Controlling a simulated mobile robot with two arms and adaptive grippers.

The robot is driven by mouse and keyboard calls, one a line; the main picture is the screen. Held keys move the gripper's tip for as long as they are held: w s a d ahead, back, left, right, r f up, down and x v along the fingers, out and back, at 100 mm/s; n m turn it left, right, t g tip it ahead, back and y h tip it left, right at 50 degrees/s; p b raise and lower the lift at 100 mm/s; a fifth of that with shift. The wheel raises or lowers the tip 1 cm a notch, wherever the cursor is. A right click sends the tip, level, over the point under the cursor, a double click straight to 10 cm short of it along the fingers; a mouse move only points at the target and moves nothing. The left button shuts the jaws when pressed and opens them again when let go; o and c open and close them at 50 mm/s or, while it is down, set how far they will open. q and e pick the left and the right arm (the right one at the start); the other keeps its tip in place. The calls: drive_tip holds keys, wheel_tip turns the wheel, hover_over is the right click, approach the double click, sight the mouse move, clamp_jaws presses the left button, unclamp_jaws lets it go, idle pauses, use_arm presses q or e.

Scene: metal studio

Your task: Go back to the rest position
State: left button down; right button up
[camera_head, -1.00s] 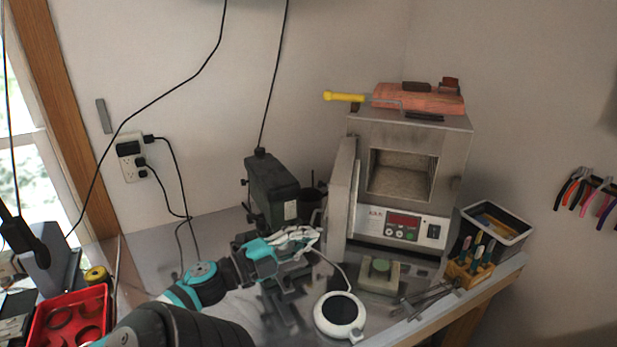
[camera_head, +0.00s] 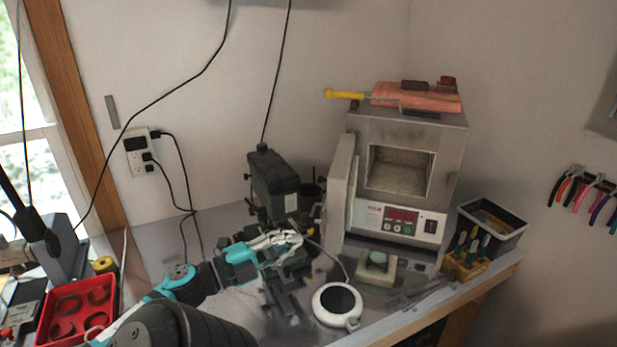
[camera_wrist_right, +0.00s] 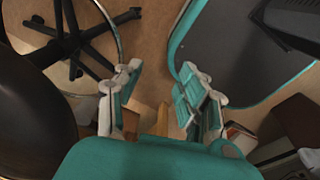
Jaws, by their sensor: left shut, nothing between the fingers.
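My left arm comes in from the lower left in the head view. Its left gripper (camera_head: 299,238) is shut and empty, above the bench in front of the dark green machine (camera_head: 274,184) and left of the kiln. Whether it touches the dark metal tool below it, I cannot tell. My right gripper (camera_wrist_right: 161,84) shows only in the right wrist view. Its two fingers stand wide apart with nothing between them, over the floor.
The kiln (camera_head: 408,133) stands with its door open. A round white device (camera_head: 338,305), a tool holder (camera_head: 467,262) and a dark bin (camera_head: 494,228) are on the bench. A red tray (camera_head: 77,312) is at left. A chair base (camera_wrist_right: 75,40) shows below my right wrist.

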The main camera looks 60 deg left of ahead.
use_arm(q)
drive_tip(key=w+d+f+n+g+y, duration=0.2)
drive_tip(key=d+f+n+g+y, duration=0.15)
drive_tip(key=f+n, duration=0.4)
drive_tip(key=w+d+f+n+g+y, duration=0.1)
drive_tip(key=d+f+n+g+y, duration=0.2)
drive_tip(key=f+n, duration=0.4)
drive_tip(key=s+d+f+m+g+h, duration=0.1)
drive_tip(key=s+d+f+g+h, duration=0.15)
drive_tip(key=d, duration=0.55)
drive_tip(key=s+d+f+g+h, duration=0.1)
drive_tip(key=d+f+g+h, duration=0.2)
drive_tip(key=d, duration=0.5)
drive_tip(key=s+d+f+m+g+h, duration=0.1)
drive_tip(key=s+d+f+g, duration=0.2)
drive_tip(key=d, duration=0.5)
wheel_tip(320, 180, down, 32)
drive_tip(key=s+r+g+b, duration=0.1)
drive_tip(key=s+g+b, duration=0.1)
drive_tip(key=b, duration=0.2)
drive_tip(key=s+a+f+g+b, duration=0.1)
drive_tip(key=s+a+f, duration=0.2)
drive_tip(key=s+f, duration=1.2)
wheel_tip(320, 180, down, 2)
drive_tip(key=shift+s, duration=0.4)
use_arm(e)
wheel_tip(320, 180, down, 6)
drive_tip(key=a, duration=0.2)
